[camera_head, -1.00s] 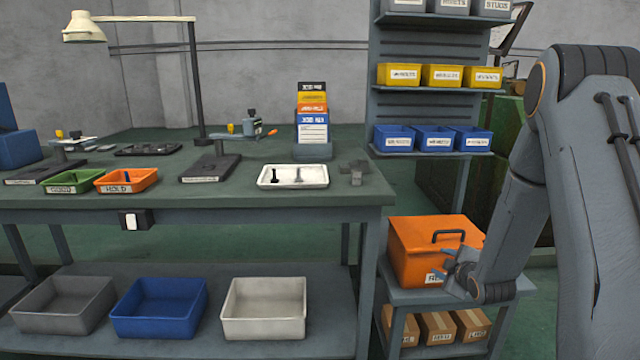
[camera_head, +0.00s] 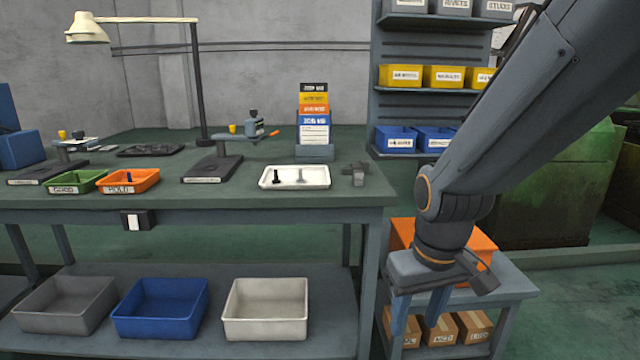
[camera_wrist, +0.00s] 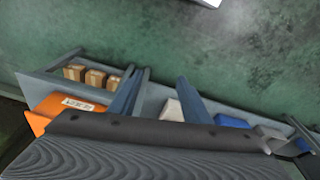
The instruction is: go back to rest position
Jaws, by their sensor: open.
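My gripper (camera_head: 418,318) hangs at the end of my arm on the right of the head view, fingers pointing down. It is in front of the orange box (camera_head: 482,246) on the small side stand and hides much of that box. In the wrist view my gripper (camera_wrist: 155,95) shows two blue-grey fingers spread apart with nothing between them. The orange box (camera_wrist: 50,112) shows there at the left, with a white label.
The workbench (camera_head: 345,197) stands left, holding a white tray (camera_head: 268,183), a green bin (camera_head: 62,188) and an orange bin (camera_head: 112,186). Bins sit on its lower shelf. A shelf rack (camera_head: 385,105) stands behind my arm. Cardboard boxes (camera_head: 473,325) sit low on the stand.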

